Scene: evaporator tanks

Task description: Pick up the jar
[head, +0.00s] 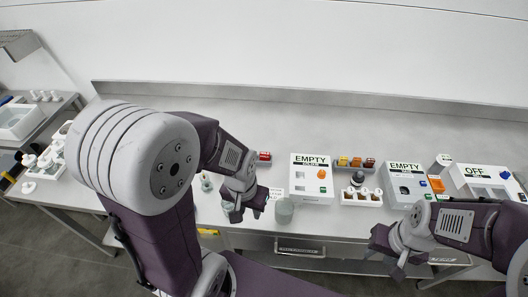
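A grey-green, partly see-through jar (284,211) stands upright near the front edge of the metal bench, just left of the middle machine. My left gripper (248,211) points down over the bench, just left of the jar and apart from it. Its fingers look spread with nothing between them. My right gripper (387,257) is in front of the bench's front edge, to the right of the jar. Its fingers are apart and it looks empty.
White machines marked EMPTY (311,185), another EMPTY (406,190) and OFF (486,182) stand on the bench. A white tray of small jars (361,199) and a rack of coloured vials (355,162) sit between the EMPTY machines. The bench's back strip is clear.

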